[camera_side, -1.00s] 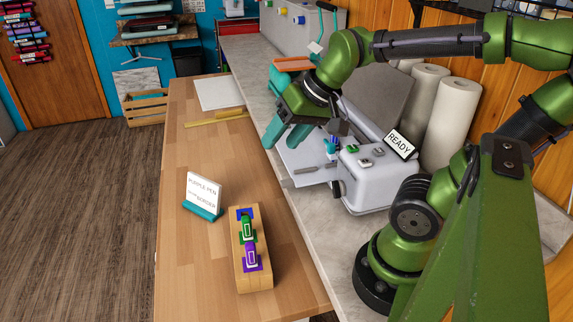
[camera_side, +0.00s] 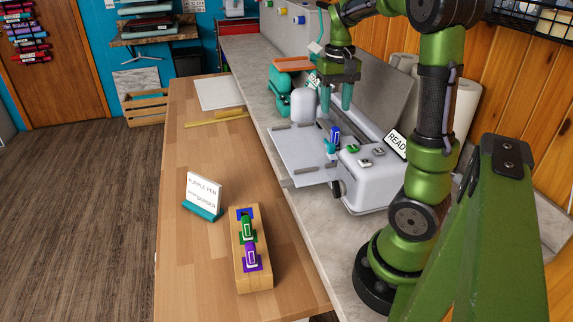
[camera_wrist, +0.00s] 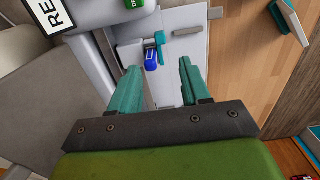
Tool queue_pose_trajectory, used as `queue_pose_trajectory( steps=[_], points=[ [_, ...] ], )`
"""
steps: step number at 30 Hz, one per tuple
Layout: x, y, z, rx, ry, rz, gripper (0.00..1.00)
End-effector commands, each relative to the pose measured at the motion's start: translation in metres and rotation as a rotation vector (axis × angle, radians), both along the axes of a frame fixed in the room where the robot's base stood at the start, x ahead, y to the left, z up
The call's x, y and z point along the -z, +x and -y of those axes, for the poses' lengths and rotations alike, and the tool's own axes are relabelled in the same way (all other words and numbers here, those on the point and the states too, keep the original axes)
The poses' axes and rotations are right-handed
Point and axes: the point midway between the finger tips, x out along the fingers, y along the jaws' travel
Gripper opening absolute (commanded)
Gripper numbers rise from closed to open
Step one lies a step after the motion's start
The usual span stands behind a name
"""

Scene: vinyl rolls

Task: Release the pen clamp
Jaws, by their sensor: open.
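The white cutting machine (camera_side: 375,180) stands on the grey counter. A blue pen (camera_side: 335,133) sits upright in its carriage, with the teal pen clamp (camera_side: 330,147) beside it. The wrist view shows the blue pen (camera_wrist: 151,60) and the teal clamp lever (camera_wrist: 160,42) just beyond my fingertips. My gripper (camera_side: 336,97) points down above and behind the pen, open and empty. Its two teal fingers (camera_wrist: 158,74) are apart, with the pen and clamp seen past the gap, not touched as far as I can see.
A wooden block (camera_side: 254,278) on the bench holds a green pen (camera_side: 247,229) and a purple pen (camera_side: 251,256); its blue-marked slot is empty. A sign (camera_side: 204,190) naming the purple pen stands nearby. A READY display (camera_side: 398,143) rises beside the machine. White rolls (camera_side: 465,112) stand behind.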

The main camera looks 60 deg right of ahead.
Motion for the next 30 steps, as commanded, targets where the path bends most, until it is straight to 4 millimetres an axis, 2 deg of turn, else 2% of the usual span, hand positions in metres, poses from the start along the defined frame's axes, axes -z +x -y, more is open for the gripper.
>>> queue_pose_trajectory(
  steps=[1,9,15,21,29,30],
  points=[
    [0.013,-0.001,-0.001,0.0,0.002,-0.005,0.47],
    [0.071,-0.001,-0.001,0.002,0.002,-0.005,0.47],
    [0.101,0.0,0.0,0.001,0.001,-0.002,0.47],
    [0.113,0.0,0.0,0.001,-0.001,-0.001,0.47],
    [0.114,0.0,0.0,0.001,-0.001,0.001,0.47],
    [0.114,0.0,0.0,0.001,-0.001,0.001,0.42]
  ],
)
